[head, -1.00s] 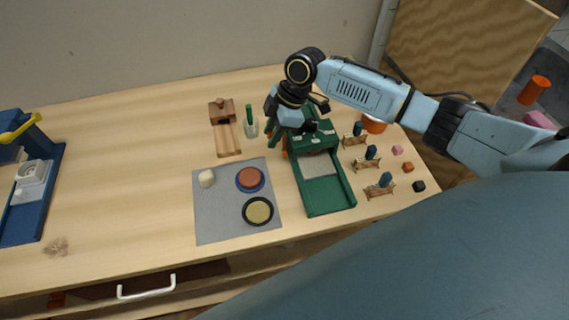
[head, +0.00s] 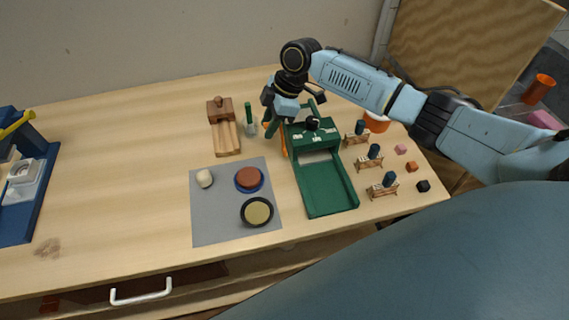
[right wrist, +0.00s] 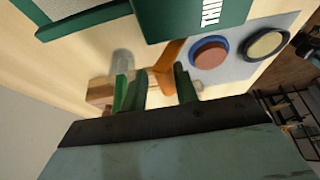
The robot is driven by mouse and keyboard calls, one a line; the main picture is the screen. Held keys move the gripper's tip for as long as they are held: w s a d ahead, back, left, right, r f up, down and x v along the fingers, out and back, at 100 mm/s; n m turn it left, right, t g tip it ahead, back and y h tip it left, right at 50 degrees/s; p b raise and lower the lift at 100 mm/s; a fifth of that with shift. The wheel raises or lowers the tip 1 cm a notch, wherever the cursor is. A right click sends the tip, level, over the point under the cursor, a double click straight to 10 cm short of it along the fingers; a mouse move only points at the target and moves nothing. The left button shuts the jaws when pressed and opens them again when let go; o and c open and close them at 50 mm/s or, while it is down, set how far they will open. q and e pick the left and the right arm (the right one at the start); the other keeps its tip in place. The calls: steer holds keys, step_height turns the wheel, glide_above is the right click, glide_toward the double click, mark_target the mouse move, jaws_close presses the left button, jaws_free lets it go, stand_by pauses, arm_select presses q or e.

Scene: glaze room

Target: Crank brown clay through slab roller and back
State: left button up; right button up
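The green slab roller (head: 330,195) stands right of the grey mat, its open tray toward the table's front edge. Only a thin pale strip (head: 314,157) shows in the tray at the roller housing; anything under the housing is hidden. My right gripper (head: 270,128) is at the roller's left side, at the orange crank (head: 285,142). In the right wrist view the orange crank (right wrist: 170,55) runs down between my fingers, which appear shut on its handle; the contact is partly hidden. No brown clay shows clearly in the roller. My left gripper is not in view.
On the grey mat (head: 205,225) are a white lump (head: 204,178), a reddish-brown disc (head: 248,177) on a blue dish and a yellow disc (head: 257,212) on a black dish. A glass with a green-handled tool (head: 248,112) stands close left. Small stands (head: 382,186) line the roller's right.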

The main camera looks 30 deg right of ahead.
stand_by(0.4)
steer(key=w+f+b, duration=0.1)
steer(key=f+b, duration=0.1)
steer(key=shift+w+d+b, duration=0.2)
steer(key=shift+w+b, duration=0.15)
steer(key=shift+w, duration=0.05)
steer(key=shift+s+a+r+p, duration=0.1)
steer(key=shift+s+r+p, duration=0.4)
steer(key=shift+p, duration=0.6)
steer(key=s+p, duration=0.1)
steer(key=r+p, duration=0.1)
steer(key=p, duration=0.1)
steer(key=shift+s+a, duration=0.25)
steer(key=shift+s, duration=0.1)
steer(key=shift+s+a+p, duration=0.1)
steer(key=shift+s+p, duration=0.45)
